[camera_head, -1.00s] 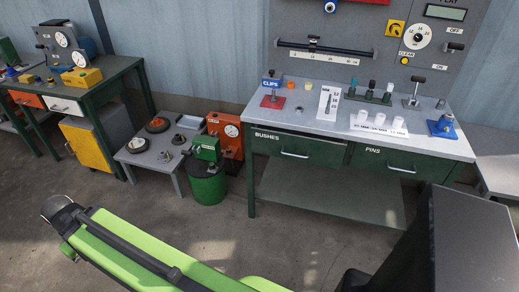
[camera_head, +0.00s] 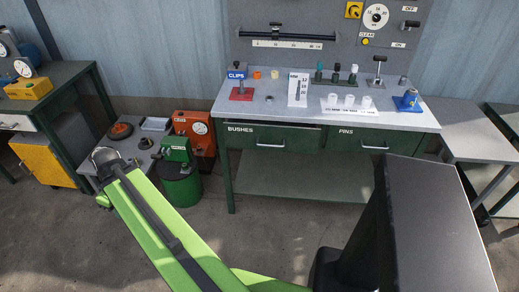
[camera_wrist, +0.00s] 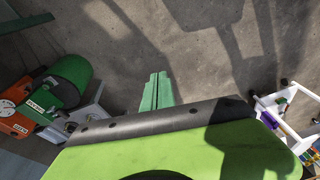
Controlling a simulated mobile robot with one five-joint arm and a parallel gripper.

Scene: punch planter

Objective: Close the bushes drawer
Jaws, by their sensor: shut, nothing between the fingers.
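The bushes drawer (camera_head: 302,139) is the left green drawer under the grey bench top, with a white "BUSHES" label and a metal handle (camera_head: 270,146). Its front seems to stand slightly proud, with a thin dark strip along its top edge; how far it is out is hard to tell. The inside is not visible. My gripper (camera_wrist: 156,92) shows in the wrist view as two green fingers closed together, empty, over bare concrete floor. It is apart from the drawer, which is not in the wrist view. In the head view my green arm reaches to the left.
The pins drawer (camera_head: 362,140) beside it looks shut. A green drum (camera_head: 181,187), an orange box (camera_head: 203,130) and a low table (camera_head: 126,148) stand left of the bench. The floor before the drawers is clear. A grey side table (camera_head: 465,128) stands right.

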